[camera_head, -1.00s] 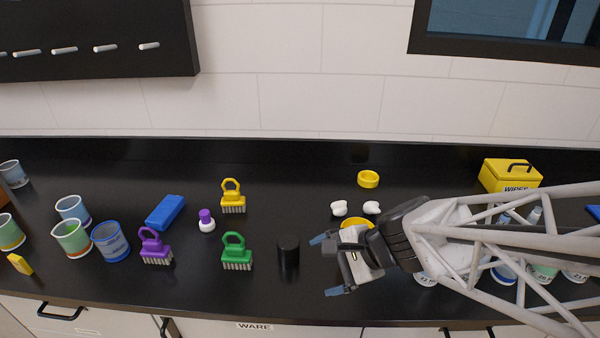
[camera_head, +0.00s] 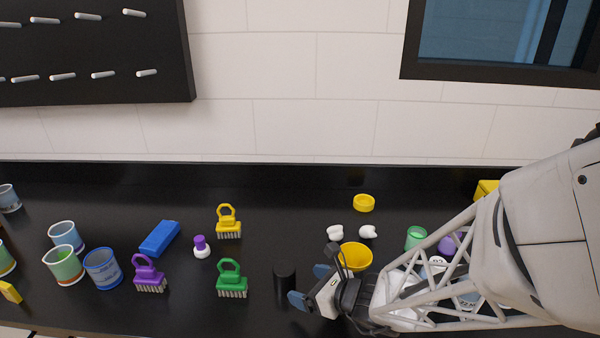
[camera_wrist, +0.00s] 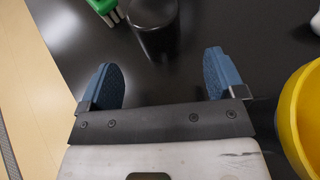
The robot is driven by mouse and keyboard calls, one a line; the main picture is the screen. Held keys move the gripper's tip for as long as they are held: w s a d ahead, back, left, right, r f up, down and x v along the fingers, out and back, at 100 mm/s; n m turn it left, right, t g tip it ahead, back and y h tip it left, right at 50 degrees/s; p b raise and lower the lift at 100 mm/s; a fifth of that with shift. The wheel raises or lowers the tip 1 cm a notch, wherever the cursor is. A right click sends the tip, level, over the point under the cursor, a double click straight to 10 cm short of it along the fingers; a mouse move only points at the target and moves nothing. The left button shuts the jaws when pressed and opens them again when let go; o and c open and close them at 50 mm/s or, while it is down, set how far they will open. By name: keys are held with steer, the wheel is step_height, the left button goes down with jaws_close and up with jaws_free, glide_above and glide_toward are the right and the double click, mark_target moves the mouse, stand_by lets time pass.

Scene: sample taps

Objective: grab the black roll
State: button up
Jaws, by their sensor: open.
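The black roll (camera_head: 285,284) is a dark upright cylinder on the black counter, near its front edge. In the wrist view the black roll (camera_wrist: 153,28) stands at the top centre, ahead of my gripper and roughly in line with the gap between the fingers. My gripper (camera_head: 310,285) is just right of the roll in the head view, fingers pointing left towards it. In the wrist view my gripper (camera_wrist: 165,82) has its two blue fingers spread wide with nothing between them. The roll's lower part blends into the dark counter.
A green brush (camera_head: 232,280) stands left of the roll, and it shows in the wrist view (camera_wrist: 103,8). A yellow bowl (camera_head: 355,256) is close behind my gripper. A purple brush (camera_head: 149,275) and blue cup (camera_head: 103,268) stand farther left. The counter's front edge is near.

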mark_target(294, 279)
steer(key=shift+w+a, duration=0.1)
steer(key=shift+a, duration=0.05)
steer(key=shift+x, duration=1.15)
steer(key=shift+x, duration=2.55)
steer(key=shift+a+r, duration=0.1)
steer(key=c, duration=1.1)
steer(key=shift+r, duration=0.15)
